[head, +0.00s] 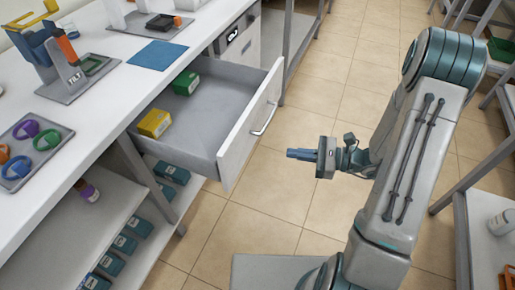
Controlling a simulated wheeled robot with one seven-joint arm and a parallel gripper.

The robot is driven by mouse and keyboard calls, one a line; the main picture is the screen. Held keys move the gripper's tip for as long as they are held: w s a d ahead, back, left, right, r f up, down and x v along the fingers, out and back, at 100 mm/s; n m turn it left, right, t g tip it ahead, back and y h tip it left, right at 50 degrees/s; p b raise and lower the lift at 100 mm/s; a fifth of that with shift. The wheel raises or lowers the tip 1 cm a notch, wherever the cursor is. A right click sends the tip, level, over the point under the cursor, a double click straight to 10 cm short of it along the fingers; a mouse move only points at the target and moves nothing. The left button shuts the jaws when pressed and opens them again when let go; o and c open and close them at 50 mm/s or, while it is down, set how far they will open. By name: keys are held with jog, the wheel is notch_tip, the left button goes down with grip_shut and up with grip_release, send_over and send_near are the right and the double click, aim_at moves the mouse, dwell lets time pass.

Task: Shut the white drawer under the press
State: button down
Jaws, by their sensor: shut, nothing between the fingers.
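The white drawer (243,132) is pulled out from under the bench and stands open. Its front panel carries a metal bar handle (265,119). A yellow box (154,123) and a green box (186,83) lie inside at the left side. My gripper (290,154) is shut and empty, to the right of the drawer front and apart from it, with its fingers pointing left toward the panel. The press cannot be picked out for certain; a white device (160,8) stands on the bench above, cut off by the top edge.
The white bench (103,114) holds a blue mat (157,55), a tilt stand (72,72) and a tray (22,178) of coloured rings. The tiled floor between drawer and right-hand racks is free.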

notch_tip(320, 180, down, 4)
jog(key=w+d+m+t, duration=0.2)
jog(key=m+t, duration=0.1)
send_near(248, 140)
jog(key=x, duration=0.6)
jog(key=shift+a, duration=0.1)
jog(key=shift+w+a, duration=0.1)
jog(key=shift+a, duration=0.25)
